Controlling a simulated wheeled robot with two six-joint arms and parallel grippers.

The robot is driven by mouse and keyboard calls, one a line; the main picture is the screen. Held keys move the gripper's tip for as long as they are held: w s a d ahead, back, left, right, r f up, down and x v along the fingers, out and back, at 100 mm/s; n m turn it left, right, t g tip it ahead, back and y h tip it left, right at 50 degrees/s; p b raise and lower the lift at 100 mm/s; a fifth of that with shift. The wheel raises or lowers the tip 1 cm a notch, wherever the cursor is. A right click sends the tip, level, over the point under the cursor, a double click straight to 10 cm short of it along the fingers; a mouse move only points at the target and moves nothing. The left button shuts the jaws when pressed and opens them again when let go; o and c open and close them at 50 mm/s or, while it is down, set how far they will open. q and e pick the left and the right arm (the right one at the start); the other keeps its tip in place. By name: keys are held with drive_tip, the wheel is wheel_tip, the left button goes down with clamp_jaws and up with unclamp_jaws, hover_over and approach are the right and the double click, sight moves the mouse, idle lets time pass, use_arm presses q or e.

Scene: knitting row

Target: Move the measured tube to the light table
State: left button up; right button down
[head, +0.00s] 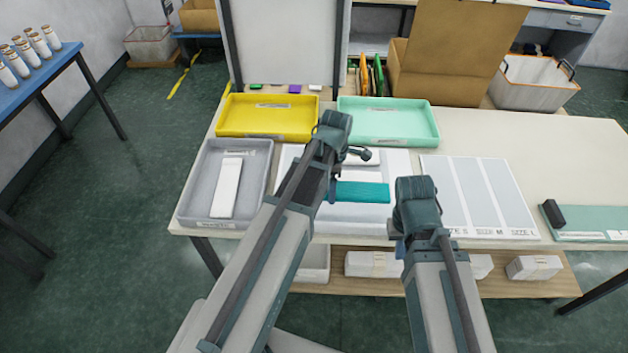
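A flat teal piece (362,192) lies on the white panel (398,162) in the middle of the table; it may be the tube, but I cannot tell for sure. A white strip (228,180) lies in the grey tray (263,160) at the left. My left arm reaches over the white panel, and its gripper (332,190) is mostly hidden beside the teal piece's left end. My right gripper (400,249) is mostly hidden by its own wrist, near the table's front edge, right of the teal piece. I cannot see the fingers of either gripper clearly.
A yellow tray (230,130) and a mint tray (425,138) stand behind. A board marked with sizes (480,190) lies right of the panel. A black block (553,213) sits on a green mat (585,222) at far right. The table's back right is clear.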

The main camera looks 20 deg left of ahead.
use_arm(q)
drive_tip(key=shift+s+a, duration=0.1)
drive_tip(key=s+d+f+b, duration=0.1)
drive_tip(key=s+d, duration=0.1)
drive_tip(key=d, duration=0.5)
drive_tip(key=s+d, duration=0.3)
drive_tip(key=d, duration=0.4)
drive_tip(key=b, duration=0.2)
hover_over(326, 206)
drive_tip(key=d, duration=0.1)
drive_tip(key=shift+s+f, duration=0.1)
drive_tip(key=shift+f, duration=0.7)
drive_tip(key=f+b, duration=0.1)
drive_tip(key=f, duration=0.1)
drive_tip(key=a+f+b, duration=0.1)
drive_tip(key=f+b, duration=0.1)
drive_tip(key=shift+r, duration=0.2)
